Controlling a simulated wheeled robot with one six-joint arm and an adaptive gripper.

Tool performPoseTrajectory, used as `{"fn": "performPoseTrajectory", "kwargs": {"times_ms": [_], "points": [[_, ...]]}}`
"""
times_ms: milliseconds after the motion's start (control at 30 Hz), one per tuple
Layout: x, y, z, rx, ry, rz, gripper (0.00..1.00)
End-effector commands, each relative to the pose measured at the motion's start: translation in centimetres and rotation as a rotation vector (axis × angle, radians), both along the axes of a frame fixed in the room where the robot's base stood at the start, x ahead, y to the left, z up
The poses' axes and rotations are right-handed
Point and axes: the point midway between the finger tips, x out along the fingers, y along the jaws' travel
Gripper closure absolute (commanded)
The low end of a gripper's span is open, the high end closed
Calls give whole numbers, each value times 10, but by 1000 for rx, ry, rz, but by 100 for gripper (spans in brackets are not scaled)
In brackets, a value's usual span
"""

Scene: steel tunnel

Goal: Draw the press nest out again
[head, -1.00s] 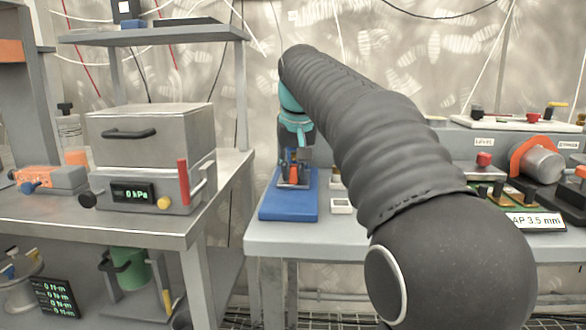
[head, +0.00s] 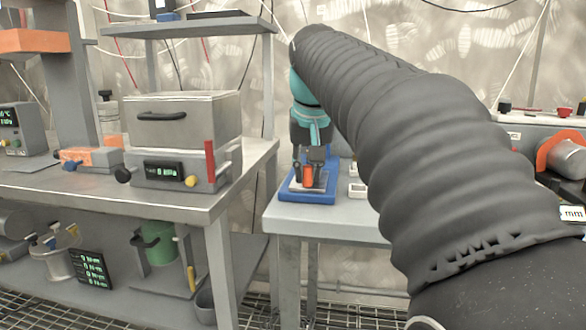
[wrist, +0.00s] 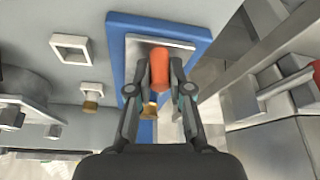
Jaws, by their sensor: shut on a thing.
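My gripper (wrist: 162,68) is shut on an orange cylindrical handle (wrist: 160,76), with one finger on each side of it. The handle stands over a bare metal plate (wrist: 134,52) on a blue base (wrist: 118,40). In the head view the blue base (head: 308,197) sits on the grey bench, with the orange handle (head: 308,177) above it and my gripper (head: 309,172) around it from above. A small brass-coloured piece (wrist: 149,110) shows beside the left finger. I cannot tell for sure which part is the press nest. A tall grey frame with an orange crosspiece (head: 30,42) stands far left.
A grey box with a pressure display (head: 163,171) and an orange block with a blue knob (head: 90,158) stand on the left bench. A gap separates the two benches. A small white square holder (head: 358,191) sits right of the blue base. My arm hides much of the right bench.

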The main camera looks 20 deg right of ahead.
Motion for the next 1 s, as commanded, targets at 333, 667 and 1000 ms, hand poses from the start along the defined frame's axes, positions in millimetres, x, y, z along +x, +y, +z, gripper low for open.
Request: {"fn": "performPoseTrajectory", "kwargs": {"times_ms": [333, 667, 1000], "points": [[0, 1, 0, -1, -1, 2, 55], [-4, 3, 13, -2, -2, 4, 55], [-27, 10, 73, -2, -5, 3, 55]]}}
